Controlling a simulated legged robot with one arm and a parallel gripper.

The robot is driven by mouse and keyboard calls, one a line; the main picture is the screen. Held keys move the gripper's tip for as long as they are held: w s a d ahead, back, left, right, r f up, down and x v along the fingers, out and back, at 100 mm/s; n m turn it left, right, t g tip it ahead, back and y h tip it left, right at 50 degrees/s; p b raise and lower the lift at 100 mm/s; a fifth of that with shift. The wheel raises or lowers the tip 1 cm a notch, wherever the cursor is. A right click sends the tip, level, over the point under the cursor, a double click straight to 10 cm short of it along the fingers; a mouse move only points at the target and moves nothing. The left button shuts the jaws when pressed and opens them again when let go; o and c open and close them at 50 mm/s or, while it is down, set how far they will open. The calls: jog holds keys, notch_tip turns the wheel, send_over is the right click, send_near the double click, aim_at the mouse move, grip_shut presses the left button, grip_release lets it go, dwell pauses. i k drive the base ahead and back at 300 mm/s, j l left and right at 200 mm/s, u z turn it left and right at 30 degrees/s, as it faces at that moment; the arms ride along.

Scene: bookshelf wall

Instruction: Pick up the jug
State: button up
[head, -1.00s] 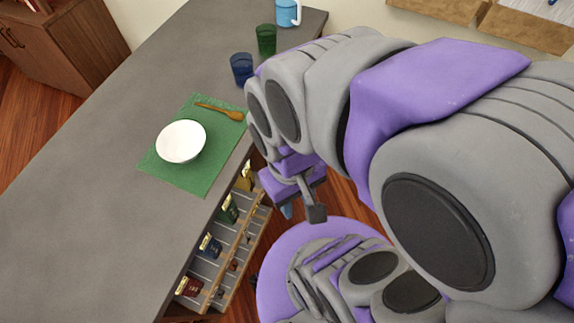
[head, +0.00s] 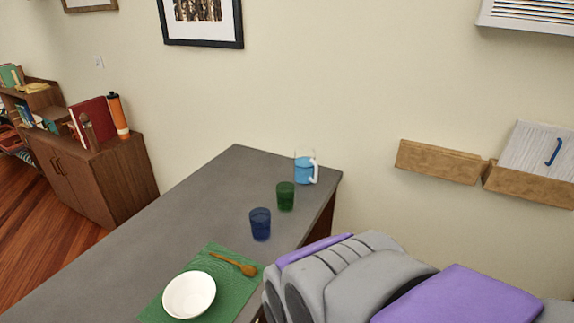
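The jug (head: 304,171) stands upright near the far right corner of the grey table. It is clear at the top and light blue below, with a white handle on its right side. My arm fills the lower right of the head view, and its end is out of the picture, so my gripper is not seen. The jug is apart from the visible part of my arm.
A green cup (head: 285,197) and a blue cup (head: 260,224) stand in front of the jug. A white bowl (head: 189,295) and a wooden spoon (head: 234,264) lie on a green placemat (head: 225,290). The table's (head: 150,235) left side is clear. Wall shelves (head: 440,162) hang at right.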

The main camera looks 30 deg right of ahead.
aim_at(306, 170)
jog(key=l, duration=0.5)
jog(key=i+l+z, duration=0.15)
jog(key=l, duration=0.85)
jog(key=i+l+z, duration=0.1)
jog(key=l, duration=0.35)
jog(key=i+l, duration=0.1)
jog(key=l, duration=0.4)
jog(key=i+l+z, duration=0.15)
jog(key=l, duration=0.8)
jog(key=i+z, duration=0.05)
